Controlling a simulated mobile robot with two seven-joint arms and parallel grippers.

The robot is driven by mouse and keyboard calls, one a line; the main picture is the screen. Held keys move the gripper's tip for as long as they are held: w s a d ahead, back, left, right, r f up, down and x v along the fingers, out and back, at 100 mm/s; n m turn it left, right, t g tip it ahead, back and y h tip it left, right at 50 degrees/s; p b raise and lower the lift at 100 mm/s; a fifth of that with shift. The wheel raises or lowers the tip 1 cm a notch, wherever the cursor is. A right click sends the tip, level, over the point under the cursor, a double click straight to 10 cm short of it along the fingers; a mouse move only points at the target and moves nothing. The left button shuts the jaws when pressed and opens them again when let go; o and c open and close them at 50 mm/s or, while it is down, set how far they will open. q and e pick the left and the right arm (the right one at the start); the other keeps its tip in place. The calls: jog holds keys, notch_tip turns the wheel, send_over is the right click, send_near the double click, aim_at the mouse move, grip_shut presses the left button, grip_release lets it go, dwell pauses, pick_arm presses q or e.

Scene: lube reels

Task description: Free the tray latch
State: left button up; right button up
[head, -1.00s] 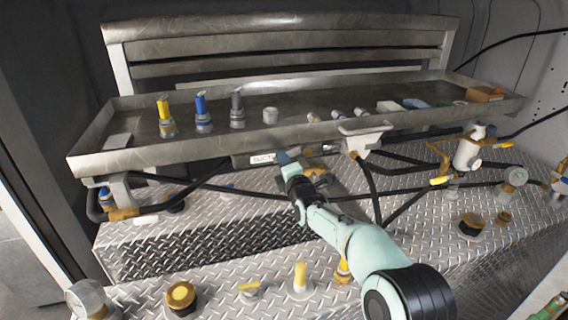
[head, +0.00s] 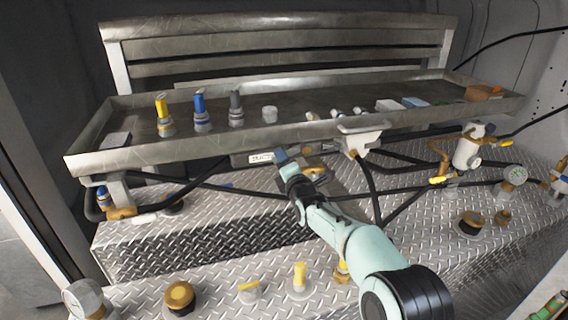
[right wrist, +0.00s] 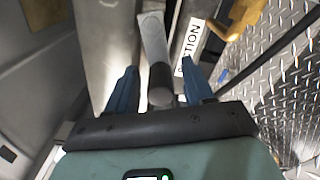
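The long metal tray (head: 200,146) spans the head view above the diamond-plate deck. A grey lever with a dark rounded end, seemingly the tray latch (right wrist: 160,80), shows in the right wrist view beside a label reading "...CTION". My right gripper (head: 281,157) is below the tray's front wall, near the labelled plate (head: 262,158). In the right wrist view, its blue fingers (right wrist: 159,68) are apart, one on each side of the lever, with small gaps visible. The head view does not show the latch clearly. My left gripper is out of view.
Yellow (head: 164,115), blue (head: 201,112) and grey (head: 236,108) nozzles stand in the tray. A white bracket (head: 362,140) sits right of my gripper. Black hoses (head: 368,190) hang below. Gauges, caps and valves crowd the deck (head: 215,265).

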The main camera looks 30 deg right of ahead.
jog(key=shift+s+a, duration=0.15)
jog(key=shift+s, duration=0.3)
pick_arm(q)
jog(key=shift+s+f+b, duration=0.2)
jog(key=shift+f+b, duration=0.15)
pick_arm(e)
jog(key=v, duration=1.2)
jog(key=shift+s, duration=0.25)
jog(key=shift+f, duration=0.1)
